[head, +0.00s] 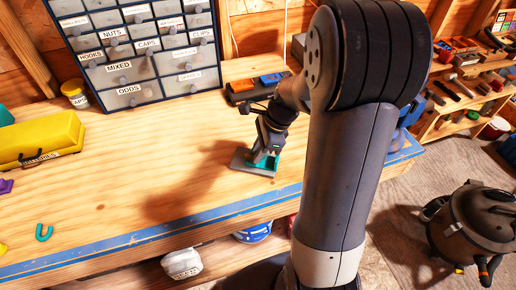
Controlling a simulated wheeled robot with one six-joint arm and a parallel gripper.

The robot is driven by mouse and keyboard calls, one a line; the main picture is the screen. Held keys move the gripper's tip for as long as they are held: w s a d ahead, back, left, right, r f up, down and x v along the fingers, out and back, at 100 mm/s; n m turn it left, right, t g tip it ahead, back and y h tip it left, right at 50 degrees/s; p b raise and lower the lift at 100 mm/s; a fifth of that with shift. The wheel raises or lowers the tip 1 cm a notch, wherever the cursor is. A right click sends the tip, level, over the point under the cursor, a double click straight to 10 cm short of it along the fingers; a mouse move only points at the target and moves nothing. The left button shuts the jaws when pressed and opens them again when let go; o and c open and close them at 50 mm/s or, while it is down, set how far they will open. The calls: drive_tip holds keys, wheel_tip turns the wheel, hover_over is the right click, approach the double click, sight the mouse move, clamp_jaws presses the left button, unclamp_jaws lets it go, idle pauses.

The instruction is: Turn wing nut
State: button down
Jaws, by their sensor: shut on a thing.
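My gripper (265,155) points down at the bench top, near its front edge, right of the middle. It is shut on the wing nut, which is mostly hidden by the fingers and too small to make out. A teal part (271,165) shows right at the fingertips. It sits on a small flat grey plate (241,160) lying on the bench. My arm hides what lies to the right of the plate.
The wooden bench (120,200) is broadly clear left of the gripper. A labelled drawer cabinet (150,97) stands behind. A yellow toolbox (40,140) and teal horseshoe-shaped piece (44,232) are left. A dark tray (240,97) with blue and orange items lies behind the gripper.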

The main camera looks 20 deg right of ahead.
drive_tip(key=shift+m, duration=0.4)
drive_tip(key=c, duration=1.3)
unclamp_jaws()
drive_tip(key=v, duration=1)
drive_tip(key=shift+s+d+r, duration=0.2)
drive_tip(key=shift+r, duration=0.15)
drive_tip(key=shift+n, duration=0.3)
drive_tip(key=x, duration=1.1)
drive_tip(key=shift+w, duration=0.2)
drive_tip(key=shift+r+n+g+b, duration=0.1)
drive_tip(key=shift+n+g+b, duration=0.25)
drive_tip(key=shift+n, duration=0.65)
